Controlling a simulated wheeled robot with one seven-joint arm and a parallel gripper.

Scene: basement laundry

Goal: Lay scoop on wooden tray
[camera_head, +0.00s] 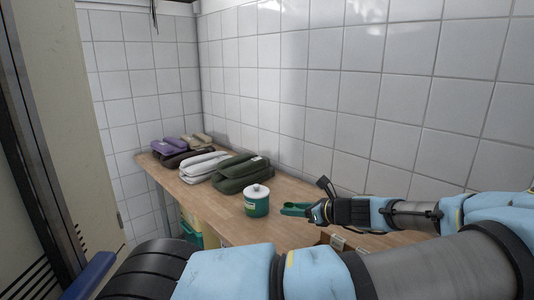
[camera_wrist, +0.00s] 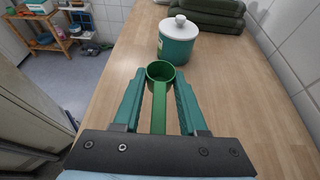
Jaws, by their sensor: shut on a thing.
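The scoop (camera_wrist: 160,85) is green, with a round cup and a long handle running back between my fingers in the wrist view. My gripper (camera_wrist: 159,90) is shut on the scoop's handle, with the cup near the fingertips. In the head view the green scoop (camera_head: 293,209) points left from my gripper (camera_head: 316,211), over the wooden counter just right of a lidded canister.
The green canister (camera_head: 256,204) with a white lid stands on the counter (camera_head: 228,209), ahead of the scoop in the wrist view (camera_wrist: 178,45). Folded textiles in dark green (camera_head: 241,174), white (camera_head: 203,166) and purple (camera_head: 166,144) lie farther back. A tiled wall borders the counter.

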